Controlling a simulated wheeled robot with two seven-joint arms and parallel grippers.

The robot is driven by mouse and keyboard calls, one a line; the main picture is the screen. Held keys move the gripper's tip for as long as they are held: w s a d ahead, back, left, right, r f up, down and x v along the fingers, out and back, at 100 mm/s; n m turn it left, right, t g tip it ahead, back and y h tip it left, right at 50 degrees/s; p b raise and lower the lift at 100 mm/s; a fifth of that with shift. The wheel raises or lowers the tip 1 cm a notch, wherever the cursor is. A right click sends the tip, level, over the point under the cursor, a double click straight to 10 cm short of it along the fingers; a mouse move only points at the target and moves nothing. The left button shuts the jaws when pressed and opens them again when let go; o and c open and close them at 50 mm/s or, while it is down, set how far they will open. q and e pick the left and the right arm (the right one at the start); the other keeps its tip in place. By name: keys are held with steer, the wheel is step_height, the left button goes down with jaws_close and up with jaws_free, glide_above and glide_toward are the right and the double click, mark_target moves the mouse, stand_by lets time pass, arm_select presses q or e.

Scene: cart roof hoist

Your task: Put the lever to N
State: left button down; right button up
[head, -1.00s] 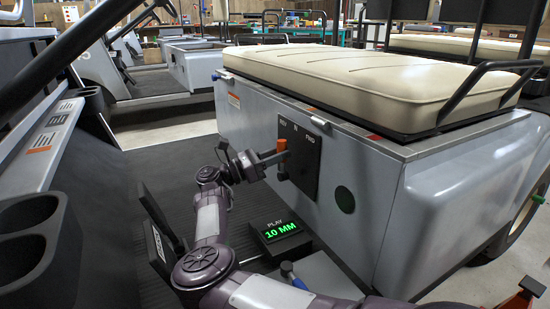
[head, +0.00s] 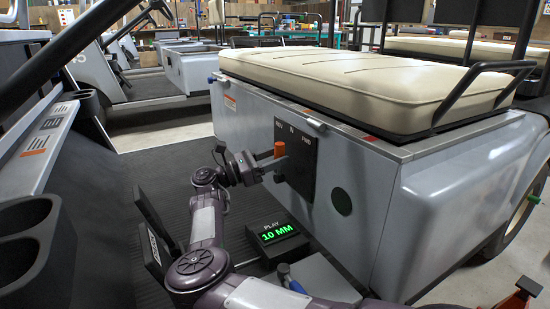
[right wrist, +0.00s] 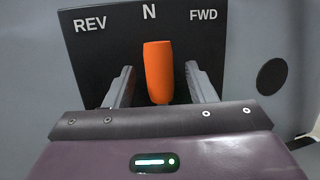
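The lever's orange handle (right wrist: 158,72) stands nearly upright on a black plate (right wrist: 120,45) marked REV, N and FWD. In the right wrist view its top is just below the N, very slightly toward FWD. My right gripper (right wrist: 160,92) has one grey finger on each side of the handle, with a visible gap on both sides. In the head view the orange handle (head: 280,149) shows above the fingers of my right gripper (head: 277,167), in front of the plate (head: 301,160). The lever's lower part is hidden. My left gripper is out of view.
The plate is on the cart's grey seat box (head: 350,165), under a cream seat cushion (head: 370,85). A display reading PLAY 10 MM (head: 277,233) is on the dark floor below. Cup holders (head: 30,230) are at left.

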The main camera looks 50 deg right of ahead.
steer(key=p+v, duration=0.2)
steer(key=v, duration=0.5)
steer(key=shift+w+a, duration=0.15)
steer(key=shift+a, duration=0.2)
steer(key=shift+f, duration=0.15)
stand_by(0.3)
